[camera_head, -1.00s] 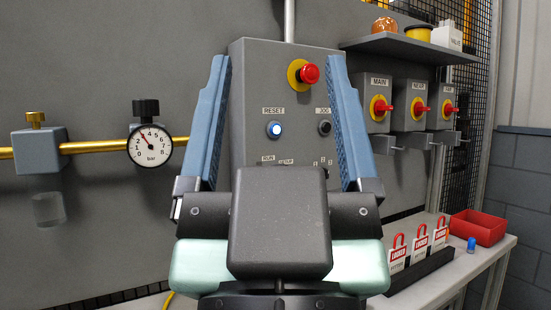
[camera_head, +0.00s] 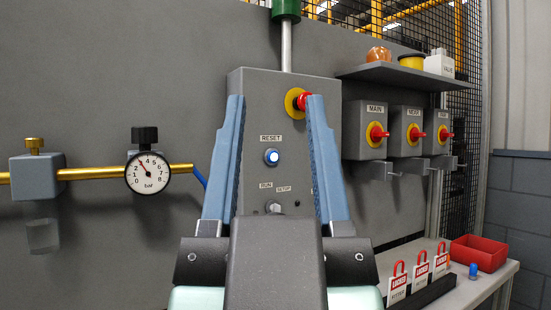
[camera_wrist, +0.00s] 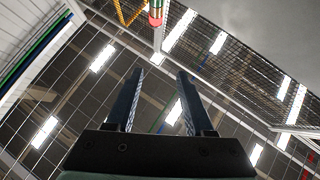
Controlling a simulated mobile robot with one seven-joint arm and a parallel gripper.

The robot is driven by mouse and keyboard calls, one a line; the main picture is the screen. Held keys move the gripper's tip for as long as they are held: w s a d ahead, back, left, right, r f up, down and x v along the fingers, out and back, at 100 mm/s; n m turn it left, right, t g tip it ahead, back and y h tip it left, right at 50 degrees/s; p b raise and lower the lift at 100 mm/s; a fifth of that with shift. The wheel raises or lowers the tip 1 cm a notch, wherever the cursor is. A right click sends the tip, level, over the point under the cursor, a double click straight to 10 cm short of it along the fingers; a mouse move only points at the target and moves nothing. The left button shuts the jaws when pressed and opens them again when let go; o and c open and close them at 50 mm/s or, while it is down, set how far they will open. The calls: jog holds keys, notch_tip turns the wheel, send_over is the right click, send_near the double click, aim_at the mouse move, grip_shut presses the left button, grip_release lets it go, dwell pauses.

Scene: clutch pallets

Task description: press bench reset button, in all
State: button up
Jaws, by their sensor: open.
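The reset button (camera_head: 272,157) is a lit blue-white round button under the RESET label on the grey control box. My gripper (camera_head: 274,100) is open and empty in the head view. Its two blue fingers stand on either side of the button in the picture, pointing up in front of the box. I cannot tell how far the fingers are from the panel. In the wrist view my gripper (camera_wrist: 161,75) shows open against the ceiling, and the button is not visible there. The JOG button is hidden behind the right finger.
A red emergency stop (camera_head: 303,101) sits above the reset button, partly behind the right finger. A RUN/SETUP selector (camera_head: 273,207) is below. Red-handled switches (camera_head: 377,133) line the right, under a shelf (camera_head: 394,73). A gauge (camera_head: 148,172) and brass pipe are left.

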grip_shut()
dwell(1.4)
